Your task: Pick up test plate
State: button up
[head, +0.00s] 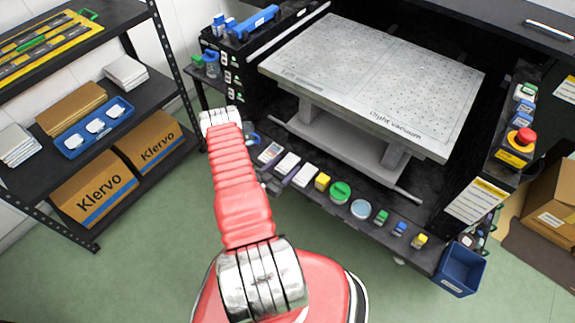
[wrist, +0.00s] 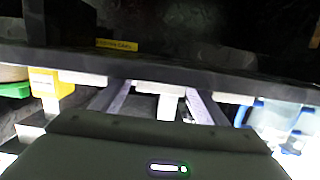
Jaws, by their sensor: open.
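I cannot tell for sure which thing is the test plate. The front ledge of the black bench holds a small card with coloured patches (head: 270,153), pale flat pieces (head: 287,164), a green round piece (head: 340,193) and a pale blue round dish (head: 361,208). In the wrist view my gripper (wrist: 158,88) is open, with two grey fingers pointing at a dark edge. A white piece (wrist: 166,106) shows between the fingers; whether it touches them is unclear. In the head view my red arm reaches toward the ledge's left end and the gripper is mostly hidden.
A perforated metal table (head: 380,75) labelled vacuum stands above the ledge. A yellow block (wrist: 52,85) is left of the fingers in the wrist view. A red stop button (head: 524,137) and blue bin (head: 461,268) are at right. Shelves with boxes (head: 93,193) stand left. The green floor is clear.

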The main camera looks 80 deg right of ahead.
aim_at(285, 166)
jog(key=shift+c, duration=0.7)
jog(key=c, duration=1)
jog(key=shift+r, duration=0.15)
jog(key=shift+c, duration=0.2)
notch_tip(285, 166, up, 10)
